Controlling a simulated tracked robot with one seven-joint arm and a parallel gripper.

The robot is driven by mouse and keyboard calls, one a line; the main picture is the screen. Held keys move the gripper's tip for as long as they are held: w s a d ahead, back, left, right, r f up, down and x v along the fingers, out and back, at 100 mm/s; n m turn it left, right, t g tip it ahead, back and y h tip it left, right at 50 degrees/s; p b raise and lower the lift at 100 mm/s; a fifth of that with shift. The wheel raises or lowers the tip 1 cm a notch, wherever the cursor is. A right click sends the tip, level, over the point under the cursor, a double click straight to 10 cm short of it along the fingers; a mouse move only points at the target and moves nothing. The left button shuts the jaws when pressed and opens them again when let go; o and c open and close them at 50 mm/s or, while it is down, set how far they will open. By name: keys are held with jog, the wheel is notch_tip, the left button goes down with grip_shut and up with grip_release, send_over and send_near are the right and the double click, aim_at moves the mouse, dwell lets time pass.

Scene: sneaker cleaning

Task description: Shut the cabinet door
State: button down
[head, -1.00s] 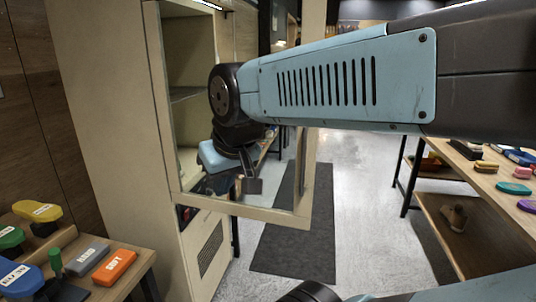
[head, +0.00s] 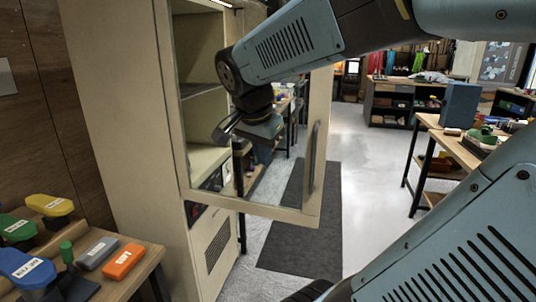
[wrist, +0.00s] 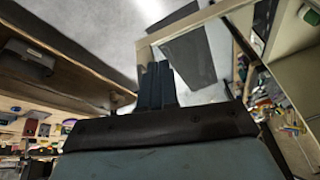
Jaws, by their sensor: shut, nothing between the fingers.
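The tall beige cabinet (head: 120,110) stands on the left in the head view. Its glass-paned door (head: 255,206) is swung open, and the shelves show behind it. A dark vertical handle (head: 312,158) is on the door's right post. My gripper (head: 222,128) appears in front of the glass, left of the handle, fingers towards the left; its exact gap to the pane cannot be told. In the wrist view my shut, empty fingers (wrist: 157,68) overlap a beige frame (wrist: 148,48) that looks like the door's; contact cannot be told.
A side table at the lower left holds an orange block (head: 122,261), a grey block (head: 96,252) and coloured brushes. A dark mat (head: 300,235) lies on the floor beyond the door. Work tables (head: 450,145) stand at the right, with clear floor between.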

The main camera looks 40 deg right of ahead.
aim_at(304, 154)
jog(key=w+d+r+m+g+h, duration=0.1)
jog(key=w+d+m+g+h, duration=0.1)
jog(key=d+m, duration=0.4)
jog(key=w+d+r+m+g+h, duration=0.15)
jog(key=d+m, duration=0.25)
jog(key=m, duration=0.4)
jog(key=x, duration=0.6)
jog(key=w+x, duration=0.1)
jog(key=x, duration=0.3)
jog(key=shift+d+t, duration=0.1)
jog(key=shift+t, duration=0.15)
